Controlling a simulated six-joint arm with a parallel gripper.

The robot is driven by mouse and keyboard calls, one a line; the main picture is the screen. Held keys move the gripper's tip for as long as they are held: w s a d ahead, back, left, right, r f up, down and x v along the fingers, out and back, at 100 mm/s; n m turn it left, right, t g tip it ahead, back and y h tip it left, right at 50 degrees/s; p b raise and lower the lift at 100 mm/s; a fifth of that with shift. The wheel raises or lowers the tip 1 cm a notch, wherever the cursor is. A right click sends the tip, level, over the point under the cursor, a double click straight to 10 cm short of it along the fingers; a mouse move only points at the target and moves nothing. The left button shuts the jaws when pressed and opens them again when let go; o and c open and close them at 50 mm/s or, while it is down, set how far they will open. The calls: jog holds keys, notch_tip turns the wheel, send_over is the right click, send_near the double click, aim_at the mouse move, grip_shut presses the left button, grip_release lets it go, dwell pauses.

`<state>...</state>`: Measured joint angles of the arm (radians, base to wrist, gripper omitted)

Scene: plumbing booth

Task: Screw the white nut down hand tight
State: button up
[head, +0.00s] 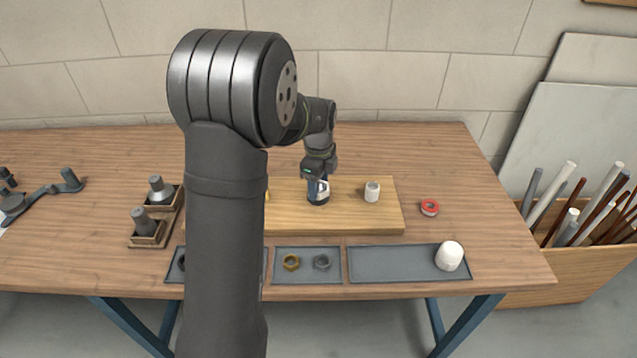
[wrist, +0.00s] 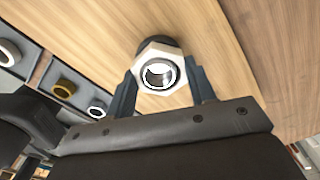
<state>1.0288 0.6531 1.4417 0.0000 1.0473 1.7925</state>
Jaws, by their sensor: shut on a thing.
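The white nut (wrist: 146,66) is a hexagonal ring, seen end-on in the wrist view between the two fingers of my gripper (wrist: 162,83). A round grey opening shows through its middle, and a dark round part shows behind it, against the wood. In the head view my gripper (head: 318,184) points down over the wooden board (head: 350,224), shut on the white nut above a dark fitting (head: 318,200). The nut is mostly hidden there by the fingers. I cannot tell how far down its thread it sits.
A white fitting (head: 372,192) stands on the board to the right. A red ring (head: 429,207) lies on the table. Bench right of the board is mostly clear.

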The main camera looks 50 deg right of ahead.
jog(key=o, duration=1.6)
jog(key=shift+r, duration=0.1)
jog(key=shift+r, duration=2.4)
